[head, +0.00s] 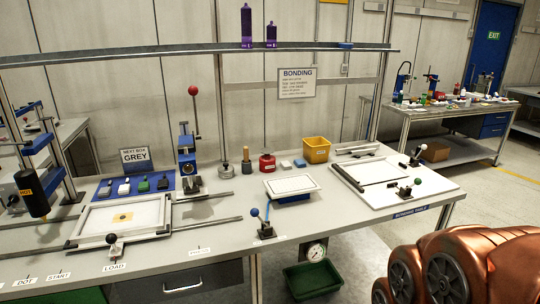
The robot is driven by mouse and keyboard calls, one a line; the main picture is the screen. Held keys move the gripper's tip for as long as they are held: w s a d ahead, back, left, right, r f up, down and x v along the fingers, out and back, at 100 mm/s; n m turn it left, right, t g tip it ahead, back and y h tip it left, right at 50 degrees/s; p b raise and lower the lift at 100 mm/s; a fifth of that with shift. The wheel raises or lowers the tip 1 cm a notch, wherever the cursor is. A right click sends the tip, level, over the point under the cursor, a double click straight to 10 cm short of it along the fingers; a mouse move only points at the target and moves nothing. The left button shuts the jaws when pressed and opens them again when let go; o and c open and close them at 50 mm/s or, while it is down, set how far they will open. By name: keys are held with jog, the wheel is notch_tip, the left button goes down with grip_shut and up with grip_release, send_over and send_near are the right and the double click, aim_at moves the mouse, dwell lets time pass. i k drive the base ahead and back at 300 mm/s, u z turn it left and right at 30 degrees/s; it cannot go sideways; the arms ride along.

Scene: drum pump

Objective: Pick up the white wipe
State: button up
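A small whitish block or folded cloth (285,165) lies on the bonding table, between a red round can (267,164) and a small blue block (300,163). It may be the white wipe, but it is too small to be sure. It lies flat behind a white plate on a blue base (291,186). Nothing covers it from this view. My gripper is not in view.
A yellow bin (317,150) stands right of the blue block. A blue-knobbed lever (263,223) stands near the table's front edge, and a framed tray (120,218) lies left. A shelf (200,49) spans above. Copper-coloured rounded parts (470,265) fill the lower right.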

aim_at(285, 164)
jog(key=u, duration=0.55)
jog(key=k, duration=1.25)
jog(key=z, duration=0.35)
jog(key=i, duration=0.7)
jog(key=z, duration=1.1)
jog(key=i, duration=0.85)
jog(key=u, duration=0.5)
jog(key=i, duration=0.9)
jog(key=u, duration=1.25)
jog(key=i, duration=0.6)
jog(key=u, duration=0.05)
